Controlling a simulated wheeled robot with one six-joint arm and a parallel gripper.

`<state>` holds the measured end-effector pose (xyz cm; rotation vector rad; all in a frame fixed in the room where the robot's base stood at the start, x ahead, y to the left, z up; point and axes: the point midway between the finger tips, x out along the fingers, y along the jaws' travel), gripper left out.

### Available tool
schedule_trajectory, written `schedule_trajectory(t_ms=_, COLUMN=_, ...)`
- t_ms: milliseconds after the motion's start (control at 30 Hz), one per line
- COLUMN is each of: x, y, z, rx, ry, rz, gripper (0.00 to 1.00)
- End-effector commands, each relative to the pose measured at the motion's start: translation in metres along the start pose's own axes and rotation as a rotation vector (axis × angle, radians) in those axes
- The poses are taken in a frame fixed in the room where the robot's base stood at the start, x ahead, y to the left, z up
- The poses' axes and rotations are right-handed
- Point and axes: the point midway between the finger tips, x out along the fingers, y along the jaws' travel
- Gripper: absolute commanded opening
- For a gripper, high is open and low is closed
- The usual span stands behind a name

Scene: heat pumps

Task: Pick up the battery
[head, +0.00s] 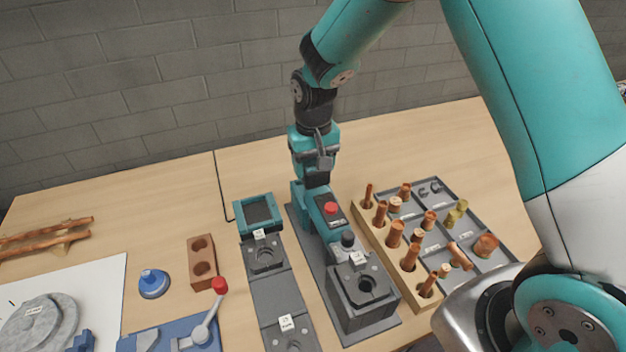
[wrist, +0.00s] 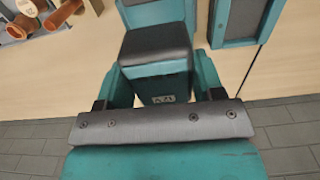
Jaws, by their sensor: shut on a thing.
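The battery (wrist: 157,52), a teal block with a dark top and a small pale label, sits between the two teal fingers of my gripper (wrist: 162,88) in the wrist view. The fingers are shut on its sides. In the head view my gripper (head: 311,188) points down at the back end of a teal and grey machine (head: 331,212) with a red button. The battery is mostly hidden there by my gripper. I cannot tell whether it still touches the machine.
A teal-framed dark holder (head: 258,212) stands just left of the machine. A tray (head: 475,225) with several copper fittings lies to the right. A brown block with two holes (head: 202,262) and a blue knob (head: 153,284) are at the left. A brick wall (head: 130,70) stands behind the table.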

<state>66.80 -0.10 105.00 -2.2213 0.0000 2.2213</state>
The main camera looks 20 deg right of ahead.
Motion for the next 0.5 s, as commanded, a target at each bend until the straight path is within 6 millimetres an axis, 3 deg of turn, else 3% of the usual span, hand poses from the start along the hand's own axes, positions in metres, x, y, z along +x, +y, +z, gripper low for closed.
schedule_trajectory(t_ms=300, x=-0.084, y=0.0, z=-0.001, rx=0.0, ry=0.01, rz=-0.002, gripper=0.26)
schedule_trajectory(t_ms=500, x=-0.126, y=0.0, z=-0.001, rx=0.0, ry=0.005, rz=-0.001, gripper=0.26)
